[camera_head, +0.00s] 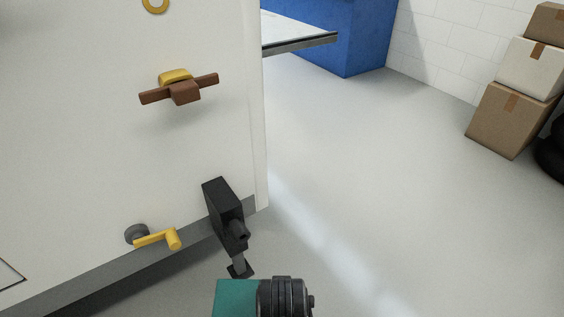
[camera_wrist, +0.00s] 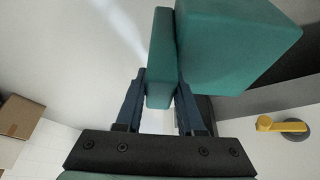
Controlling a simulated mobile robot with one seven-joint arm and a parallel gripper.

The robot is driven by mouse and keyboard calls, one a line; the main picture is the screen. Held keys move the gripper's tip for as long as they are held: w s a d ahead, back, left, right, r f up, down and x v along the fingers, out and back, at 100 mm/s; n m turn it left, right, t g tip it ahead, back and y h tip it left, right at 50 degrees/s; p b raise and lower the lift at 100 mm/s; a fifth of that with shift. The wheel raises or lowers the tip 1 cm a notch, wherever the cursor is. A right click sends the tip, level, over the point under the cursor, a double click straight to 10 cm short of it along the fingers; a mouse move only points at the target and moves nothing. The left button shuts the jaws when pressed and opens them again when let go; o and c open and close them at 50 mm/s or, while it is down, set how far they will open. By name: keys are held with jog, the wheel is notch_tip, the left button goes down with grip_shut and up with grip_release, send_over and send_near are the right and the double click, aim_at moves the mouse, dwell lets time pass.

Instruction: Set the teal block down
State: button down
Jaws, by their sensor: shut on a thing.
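The teal block (camera_wrist: 235,45) fills the upper right of the wrist view. It shows as a thick box-like body with a thin upright slab (camera_wrist: 160,55) beside it. My gripper (camera_wrist: 161,90) has its two dark blue fingers on either side of the slab and is shut on it. In the head view a teal face (camera_head: 236,299) shows at the bottom edge, next to a black ringed part of my arm. I cannot tell whether this face is the block. The block's underside and any contact below it are hidden.
The white vehicle wall (camera_head: 90,160) stands at left, with a yellow crank handle (camera_head: 158,239), a brown-and-yellow latch (camera_head: 180,87) and a black jack-like part (camera_head: 226,215). Cardboard boxes (camera_head: 508,115) and black tyres (camera_head: 552,155) are at right. The grey floor (camera_head: 390,190) between is clear.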

jog(key=w+r+p+v, duration=0.1)
jog(key=w+p+v, duration=0.2)
jog(key=p+v, duration=1.3)
jog(key=w+r+p+v, duration=0.1)
jog(key=w+p+v, duration=0.1)
jog(key=p+v, duration=1.4)
jog(key=shift+w+r+p, duration=0.3)
jog(key=shift+w+p, duration=0.05)
jog(key=shift+p, duration=0.2)
jog(key=shift+f, duration=0.1)
